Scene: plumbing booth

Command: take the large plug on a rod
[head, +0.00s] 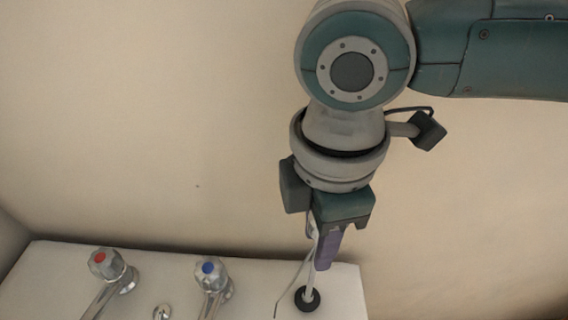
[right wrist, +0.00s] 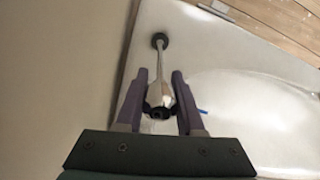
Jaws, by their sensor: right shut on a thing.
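The large plug on a rod (head: 307,299) has a black round plug at its lower end and a pale rod rising from it. It is over the right part of the white basin top. In the right wrist view the plug (right wrist: 160,40) is at the far end of the rod, and a wider silver handle with a dark end lies between the purple fingers. My right gripper (head: 322,258) points down and is shut on the handle; it also shows in the right wrist view (right wrist: 159,78). I cannot tell whether the plug touches the surface. My left gripper is out of view.
A red-capped tap (head: 108,265) and a blue-capped tap (head: 211,275) stand left of the plug. A small metal fitting (head: 162,312) is between them. A thin pale line runs beside the rod. The basin (right wrist: 255,90) spreads right, with wooden boards (right wrist: 285,22) beyond. A bare wall is behind.

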